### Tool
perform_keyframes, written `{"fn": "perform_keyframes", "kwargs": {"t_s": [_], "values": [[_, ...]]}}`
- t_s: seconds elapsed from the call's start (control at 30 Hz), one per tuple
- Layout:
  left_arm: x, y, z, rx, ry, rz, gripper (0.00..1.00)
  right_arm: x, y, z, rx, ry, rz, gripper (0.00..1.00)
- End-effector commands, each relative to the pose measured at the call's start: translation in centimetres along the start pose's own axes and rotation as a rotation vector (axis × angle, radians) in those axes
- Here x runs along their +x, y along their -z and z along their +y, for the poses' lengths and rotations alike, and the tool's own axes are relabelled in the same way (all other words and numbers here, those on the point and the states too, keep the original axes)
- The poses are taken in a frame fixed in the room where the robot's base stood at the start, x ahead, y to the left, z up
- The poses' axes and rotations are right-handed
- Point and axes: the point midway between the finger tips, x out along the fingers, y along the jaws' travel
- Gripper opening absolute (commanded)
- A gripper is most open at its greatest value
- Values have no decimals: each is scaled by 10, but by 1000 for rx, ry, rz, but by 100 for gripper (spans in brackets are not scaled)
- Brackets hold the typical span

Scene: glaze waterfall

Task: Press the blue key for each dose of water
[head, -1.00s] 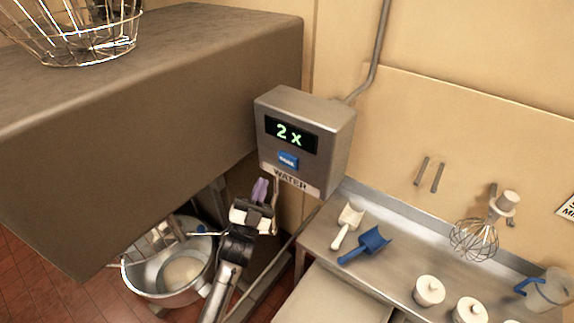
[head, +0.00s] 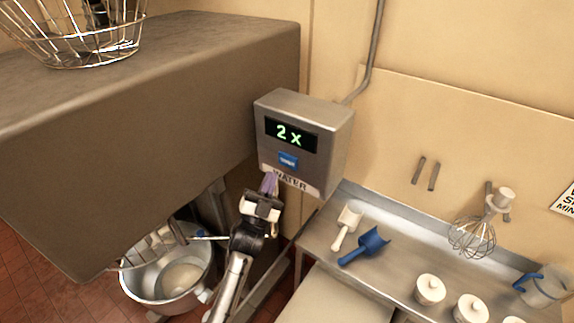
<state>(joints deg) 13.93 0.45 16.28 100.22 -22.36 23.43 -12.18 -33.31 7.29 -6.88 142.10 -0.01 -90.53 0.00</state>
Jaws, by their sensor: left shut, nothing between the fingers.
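The grey water dispenser box (head: 333,135) is on the wall at the centre of the head view. Its display (head: 291,135) reads "2 x" in green. The blue key (head: 288,160) sits below the display, above the WATER label (head: 291,181). My left gripper (head: 269,183) is shut and empty, with purple fingertips just below and left of the blue key. I see a small gap between the tips and the key in the picture. The metal mixing bowl (head: 134,281) stands at lower left with pale contents. My right gripper is not in view.
A large grey mixer body (head: 150,130) fills the left, with a wire whisk (head: 75,40) above it. A steel counter (head: 400,272) at right holds a white scoop (head: 348,222), a blue scoop (head: 365,245), several white-lidded jars (head: 430,289) and a jug (head: 547,287).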

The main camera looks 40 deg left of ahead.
Motion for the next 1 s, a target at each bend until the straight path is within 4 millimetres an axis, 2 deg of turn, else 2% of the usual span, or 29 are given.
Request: {"fn": "perform_keyframes", "kwargs": {"t_s": [0.2,0.43,1.0], "values": [[15,-13,13,0,0,1,0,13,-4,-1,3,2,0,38],[25,-19,19,1,0,2,0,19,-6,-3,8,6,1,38],[28,-20,21,1,-1,1,0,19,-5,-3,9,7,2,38]]}}
